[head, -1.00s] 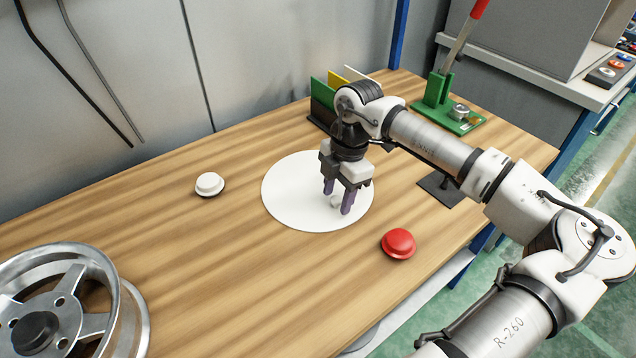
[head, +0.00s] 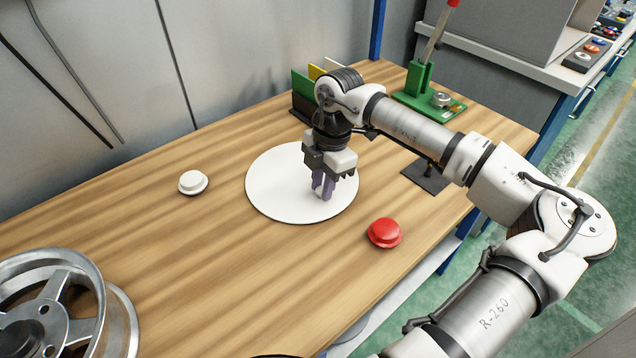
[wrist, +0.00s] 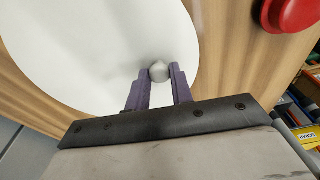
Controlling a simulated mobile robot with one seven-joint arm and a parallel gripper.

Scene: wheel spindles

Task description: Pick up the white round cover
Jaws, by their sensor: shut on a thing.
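The white round cover (head: 275,190) is a flat white disc lying on the wooden table. It also fills much of the wrist view (wrist: 80,50). A small pale knob (wrist: 159,71) stands on it. My gripper (head: 322,192) points down over the right part of the cover. In the wrist view its purple fingers (wrist: 160,82) are closed around the knob, one on each side. In the head view the knob is mostly hidden by the fingers. I see no clear gap between the cover and the table.
A red button (head: 384,232) sits close to the right of the cover, and a white button (head: 193,182) to its left. A metal wheel (head: 60,310) is at the lower left. Upright colored panels (head: 305,90) and a green lever stand (head: 428,98) are at the back.

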